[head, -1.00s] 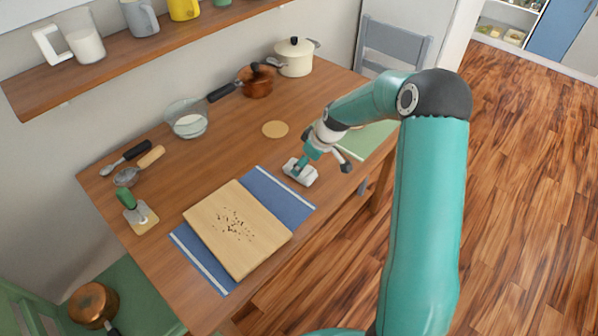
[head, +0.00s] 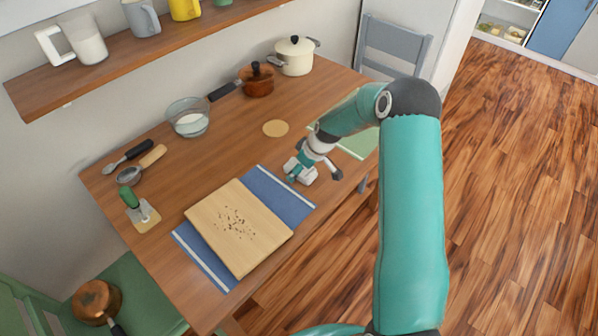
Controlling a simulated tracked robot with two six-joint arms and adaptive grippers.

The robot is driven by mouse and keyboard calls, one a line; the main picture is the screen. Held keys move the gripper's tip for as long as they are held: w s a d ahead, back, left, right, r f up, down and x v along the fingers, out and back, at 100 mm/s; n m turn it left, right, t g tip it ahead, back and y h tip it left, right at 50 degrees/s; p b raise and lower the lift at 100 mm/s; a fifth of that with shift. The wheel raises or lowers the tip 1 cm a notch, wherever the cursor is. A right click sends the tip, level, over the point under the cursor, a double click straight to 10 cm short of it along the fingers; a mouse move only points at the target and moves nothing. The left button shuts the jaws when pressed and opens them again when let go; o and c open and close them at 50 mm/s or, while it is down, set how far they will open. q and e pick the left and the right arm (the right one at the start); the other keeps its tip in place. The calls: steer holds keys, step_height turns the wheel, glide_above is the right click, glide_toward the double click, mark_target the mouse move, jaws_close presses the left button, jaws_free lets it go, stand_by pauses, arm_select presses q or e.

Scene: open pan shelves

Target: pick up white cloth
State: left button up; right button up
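A small white patch (head: 300,171) shows on the table just beyond the far right end of the blue mat (head: 284,195). My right gripper (head: 304,174) is over this patch, low near the tabletop. The patch is small and mixed with white and teal arm parts, so I cannot tell surely whether it is the cloth or part of the gripper. The fingers are too small and covered to show whether they are open or shut. No other white cloth shows. My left gripper is out of view.
A wooden board (head: 237,232) with dark crumbs lies on the blue mat. A green mat (head: 357,143) is partly behind my arm. A glass bowl (head: 188,118), copper saucepan (head: 257,84), cream pot (head: 294,57) and round coaster (head: 275,128) stand farther back. A chair (head: 394,49) is behind.

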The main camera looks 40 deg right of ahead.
steer(key=shift+f+b, duration=0.25)
steer(key=shift+b, duration=0.2)
stand_by(0.5)
steer(key=c, duration=1.2)
